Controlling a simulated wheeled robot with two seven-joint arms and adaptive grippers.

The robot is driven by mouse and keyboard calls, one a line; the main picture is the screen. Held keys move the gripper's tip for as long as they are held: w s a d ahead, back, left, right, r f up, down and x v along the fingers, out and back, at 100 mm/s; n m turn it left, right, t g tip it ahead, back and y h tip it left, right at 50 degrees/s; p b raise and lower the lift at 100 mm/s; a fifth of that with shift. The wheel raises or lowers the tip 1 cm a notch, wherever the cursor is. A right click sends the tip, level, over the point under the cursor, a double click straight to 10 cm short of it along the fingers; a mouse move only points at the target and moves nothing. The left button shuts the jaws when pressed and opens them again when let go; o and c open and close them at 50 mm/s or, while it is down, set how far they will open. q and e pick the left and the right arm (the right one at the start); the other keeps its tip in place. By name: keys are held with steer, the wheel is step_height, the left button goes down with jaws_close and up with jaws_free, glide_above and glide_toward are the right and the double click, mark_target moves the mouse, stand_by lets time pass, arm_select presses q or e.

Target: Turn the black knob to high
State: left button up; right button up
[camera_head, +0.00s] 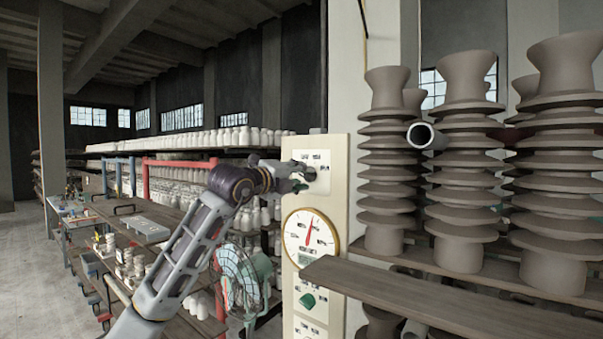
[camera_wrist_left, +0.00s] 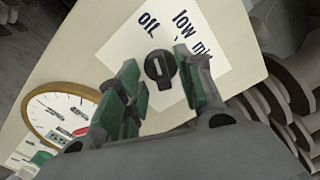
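The black knob (camera_wrist_left: 159,68) sits on a white label plate (camera_wrist_left: 125,50) on the cream panel. In the left wrist view it has a short white mark, which lies on the side toward a word that reads like "OIL" or "OFF". The words "low" and a partly hidden "mi" also show; no "high" is readable. My left gripper (camera_wrist_left: 158,92) is open, with one green-padded finger on each side of the knob; I cannot tell whether they touch it. In the head view the left gripper (camera_head: 300,180) is at the knob and partly hides it. My right gripper is out of view.
Below on the panel (camera_head: 341,200) are a round gauge (camera_head: 310,238) and a green knob (camera_head: 307,300). A wooden plank (camera_head: 420,295) juts out at the lower right. Stacked grey insulators (camera_head: 460,180) stand to the right. A green fan (camera_head: 240,275) stands below my left arm.

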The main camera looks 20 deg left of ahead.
arm_select(q)
steer(key=shift+w+d, duration=0.15)
steer(key=shift+w, duration=0.2)
jaws_close()
